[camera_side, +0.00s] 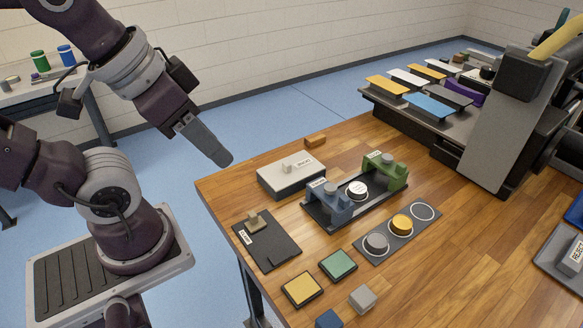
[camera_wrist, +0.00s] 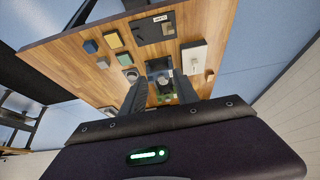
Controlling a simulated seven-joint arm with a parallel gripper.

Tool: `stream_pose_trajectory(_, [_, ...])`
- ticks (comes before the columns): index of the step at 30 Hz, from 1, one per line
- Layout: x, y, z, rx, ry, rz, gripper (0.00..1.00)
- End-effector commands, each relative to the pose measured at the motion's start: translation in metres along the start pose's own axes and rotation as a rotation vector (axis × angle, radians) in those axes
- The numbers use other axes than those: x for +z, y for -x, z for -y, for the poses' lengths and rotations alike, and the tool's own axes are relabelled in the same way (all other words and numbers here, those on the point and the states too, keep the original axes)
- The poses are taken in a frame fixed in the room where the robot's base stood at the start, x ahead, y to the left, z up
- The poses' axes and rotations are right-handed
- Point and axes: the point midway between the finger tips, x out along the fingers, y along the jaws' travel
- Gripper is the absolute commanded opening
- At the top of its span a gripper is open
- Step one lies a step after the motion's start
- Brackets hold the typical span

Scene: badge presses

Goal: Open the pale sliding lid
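A pale box with a flat pale lid (camera_side: 291,180) sits near the table's far left edge. A small light knob (camera_side: 287,167) and a white label stand on its top. The pale lid also shows in the wrist view (camera_wrist: 196,55), right of the fingers. I cannot tell whether it is slid at all. My gripper (camera_side: 225,161) hangs in the air left of and above the box, apart from it. In the wrist view its two dark fingers (camera_wrist: 160,92) are spread with nothing held between them.
A dark panel (camera_side: 281,249) with a tan knob lies in front of the box. A blue and green press (camera_side: 350,207) stands to the right. A strip (camera_side: 385,247) holds discs. Coloured blocks lie nearer. An orange block (camera_side: 316,139) lies behind. The table's right middle is clear.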

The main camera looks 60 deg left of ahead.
Motion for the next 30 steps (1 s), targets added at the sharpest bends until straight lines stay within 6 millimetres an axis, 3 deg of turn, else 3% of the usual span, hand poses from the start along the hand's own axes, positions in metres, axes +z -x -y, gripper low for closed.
stream_pose_trajectory(2, [-0.010, -0.003, 0.002, -0.005, 0.063, 0.024, 0.36])
stream_pose_trajectory(5, [-0.041, -0.019, 0.012, -0.029, 0.288, 0.101, 0.36])
stream_pose_trajectory(9, [-0.096, -0.075, 0.043, -0.118, 0.761, 0.233, 0.36])
stream_pose_trajectory(13, [-0.122, -0.144, 0.081, -0.240, 1.168, 0.326, 0.36])
stream_pose_trajectory(15, [-0.126, -0.176, 0.097, -0.301, 1.331, 0.355, 0.36])
stream_pose_trajectory(18, [-0.124, -0.205, 0.113, -0.361, 1.475, 0.377, 0.36])
stream_pose_trajectory(30, [-0.096, -0.266, 0.118, -0.388, 1.533, 0.386, 0.36])
